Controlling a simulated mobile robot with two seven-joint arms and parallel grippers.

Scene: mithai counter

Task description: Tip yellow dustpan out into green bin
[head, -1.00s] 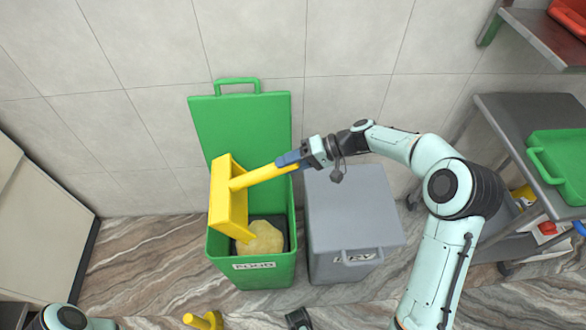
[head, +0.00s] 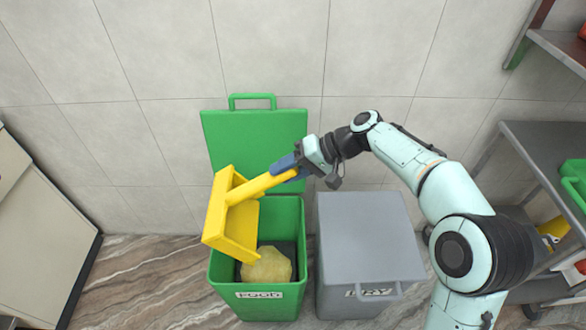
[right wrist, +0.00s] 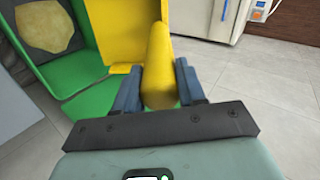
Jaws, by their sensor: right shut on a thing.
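The yellow dustpan (head: 232,220) is tilted over the left part of the green bin (head: 259,306), whose label reads FOOD. The bin's lid (head: 255,145) stands open against the wall. A pale yellow mass (head: 267,265) lies inside the bin on a dark surface; it also shows in the right wrist view (right wrist: 45,28). My right gripper (head: 291,167) is shut on the dustpan's handle, with a finger on each side of it in the right wrist view (right wrist: 160,88). The inside of the pan is partly hidden in the head view. My left gripper is out of view.
A grey bin (head: 368,245) labelled DRY stands shut just right of the green bin. A grey shelf unit (head: 545,150) with a green container stands at the right. A pale cabinet (head: 40,230) stands at the left. The tiled wall is close behind the bins.

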